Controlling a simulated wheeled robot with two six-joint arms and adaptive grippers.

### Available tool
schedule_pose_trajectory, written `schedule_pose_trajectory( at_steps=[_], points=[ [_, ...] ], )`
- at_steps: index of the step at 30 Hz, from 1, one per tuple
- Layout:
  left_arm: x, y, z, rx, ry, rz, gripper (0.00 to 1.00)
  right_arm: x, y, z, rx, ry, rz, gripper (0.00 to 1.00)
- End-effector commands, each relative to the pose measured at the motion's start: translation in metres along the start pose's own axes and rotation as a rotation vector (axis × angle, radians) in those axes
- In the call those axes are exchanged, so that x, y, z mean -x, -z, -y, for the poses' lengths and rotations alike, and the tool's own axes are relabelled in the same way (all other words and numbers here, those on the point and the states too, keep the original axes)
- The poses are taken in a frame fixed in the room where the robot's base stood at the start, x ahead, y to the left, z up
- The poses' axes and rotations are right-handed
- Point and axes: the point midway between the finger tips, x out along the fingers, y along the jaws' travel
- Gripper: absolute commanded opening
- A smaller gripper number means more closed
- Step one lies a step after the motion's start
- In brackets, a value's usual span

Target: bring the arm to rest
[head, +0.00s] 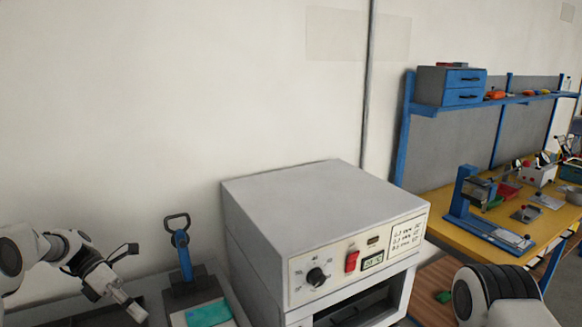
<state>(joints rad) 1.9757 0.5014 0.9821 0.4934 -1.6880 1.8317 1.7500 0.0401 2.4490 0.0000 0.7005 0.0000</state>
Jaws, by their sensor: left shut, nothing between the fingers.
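My left arm comes in at the lower left. Its gripper (136,311) is shut and empty, pointing down and to the right near the bottom edge. It is left of a tool with a blue lever and a dark loop handle (181,243), apart from it in the picture. Part of my right arm shows at the lower right. Its gripper is out of view.
A grey oven-like box (310,210) with a red switch stands in the middle, its front opening dark. A teal sheet (208,313) lies left of it. At right is a yellow-topped bench (447,234) with a blue press (468,205) and a shelf above.

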Motion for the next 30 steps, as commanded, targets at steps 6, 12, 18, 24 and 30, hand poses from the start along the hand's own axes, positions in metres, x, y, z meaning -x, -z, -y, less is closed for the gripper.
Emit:
schedule_pose_trajectory(
  at_steps=[6, 12, 18, 24, 30],
  points=[
    [-0.107, 0.038, -0.018, 0.045, 0.045, -0.173, 0.00, -0.002, -0.001, 0.000, 0.000, 0.000, 0.002, 0.40],
    [-0.243, 0.141, -0.023, -0.132, 0.033, -0.453, 0.00, -0.004, -0.001, 0.000, 0.000, 0.000, 0.001, 0.40],
    [-0.326, 0.282, 0.012, -0.718, 0.074, -0.799, 0.00, -0.005, -0.001, 0.000, 0.000, 0.000, 0.001, 0.40],
    [-0.332, 0.328, 0.041, -1.520, 0.113, -1.017, 0.00, -0.005, -0.001, 0.000, 0.000, 0.000, 0.002, 0.40],
    [-0.320, 0.287, 0.010, -2.045, 0.014, -1.214, 0.00, -0.005, -0.001, 0.000, 0.000, 0.000, 0.001, 0.40]
  ],
)
